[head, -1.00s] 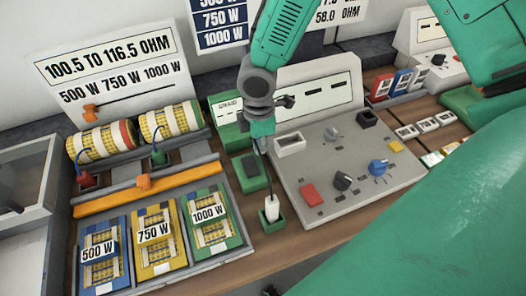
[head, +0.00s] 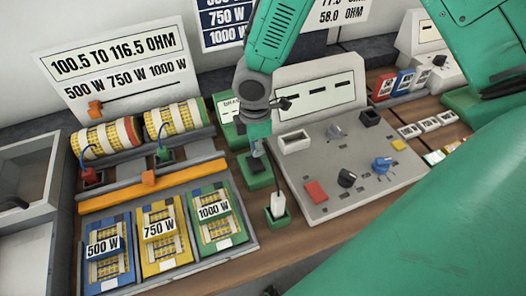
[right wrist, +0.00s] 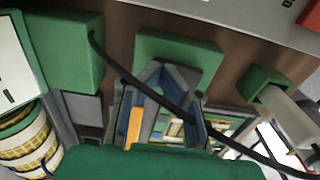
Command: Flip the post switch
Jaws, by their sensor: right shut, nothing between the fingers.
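A small green block with a dark top (head: 257,182) stands between the resistor trays and the grey control panel. I cannot tell for sure if it is the post switch. My right gripper (head: 257,156) points down just over this block and partly covers it. In the right wrist view the shut, empty fingers (right wrist: 163,72) meet in front of the green block (right wrist: 190,45); contact cannot be told. A white-handled probe (head: 278,202) stands in a green holder to the right, its dark cable crossing the wrist view. My left gripper is not in view.
The grey panel (head: 320,205) has knobs, a red button and a small toggle (head: 335,131). Yellow-wound resistors (head: 105,137) and an orange bar (head: 150,181) lie left. Trays marked 500 W, 750 W and 1000 W are in front. My green arm fills the right side.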

